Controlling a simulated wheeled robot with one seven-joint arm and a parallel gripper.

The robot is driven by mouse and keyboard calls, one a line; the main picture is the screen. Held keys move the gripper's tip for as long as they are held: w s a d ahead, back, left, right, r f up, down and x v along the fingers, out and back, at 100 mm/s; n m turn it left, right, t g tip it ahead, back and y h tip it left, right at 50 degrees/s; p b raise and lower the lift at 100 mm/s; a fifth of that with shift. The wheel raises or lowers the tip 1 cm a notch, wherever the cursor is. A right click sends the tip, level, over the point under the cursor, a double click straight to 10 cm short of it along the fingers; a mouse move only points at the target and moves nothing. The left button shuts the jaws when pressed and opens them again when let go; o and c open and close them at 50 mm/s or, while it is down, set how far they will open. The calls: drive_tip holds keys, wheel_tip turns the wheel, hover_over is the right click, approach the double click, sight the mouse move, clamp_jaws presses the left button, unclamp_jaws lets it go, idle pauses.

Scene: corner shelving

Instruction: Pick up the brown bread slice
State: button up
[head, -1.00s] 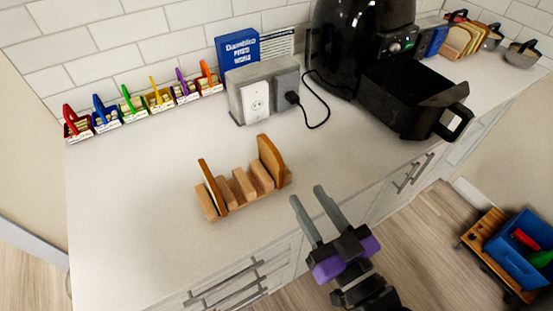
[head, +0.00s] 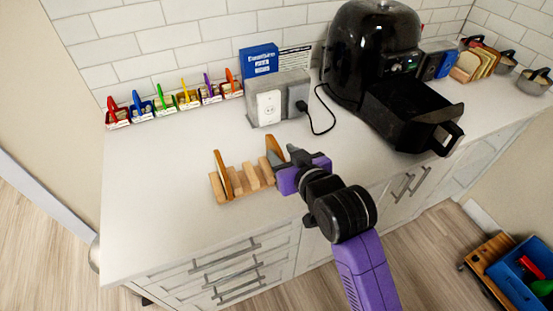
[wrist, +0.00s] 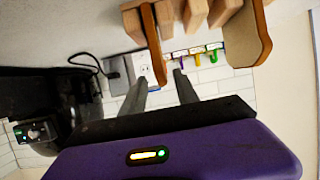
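A wooden slotted rack (head: 243,181) on the counter holds two upright bread slices with brown edges. The right slice (head: 273,148) is orange-brown and stands beside my gripper (head: 285,155). The left slice (head: 223,172) stands in the rack's far-left slot. In the wrist view, my gripper (wrist: 160,77) is open. The near slice (wrist: 152,40) shows edge-on, with its end between the two fingertips in the picture; I cannot tell whether they touch it. The other slice (wrist: 245,38) shows a tan face with a brown crust, to the right and clear of the fingers.
A black air fryer (head: 375,55) with its drawer (head: 410,115) pulled out stands to the right. An outlet box (head: 268,103) with a black cord is behind the rack. Several small colored holders (head: 188,97) line the wall. The counter (head: 150,190) left of the rack is clear.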

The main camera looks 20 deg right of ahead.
sight(271, 142)
drive_tip(key=x, duration=0.2)
drive_tip(key=p+x, duration=0.1)
drive_tip(key=x, duration=0.3)
drive_tip(key=shift+w+a+r+p, duration=0.15)
drive_tip(key=shift+w+r+p, duration=0.05)
drive_tip(key=shift+w+p, duration=0.15)
drive_tip(key=shift+w+f, duration=0.25)
drive_tip(key=shift+w, duration=0.25)
clamp_jaws()
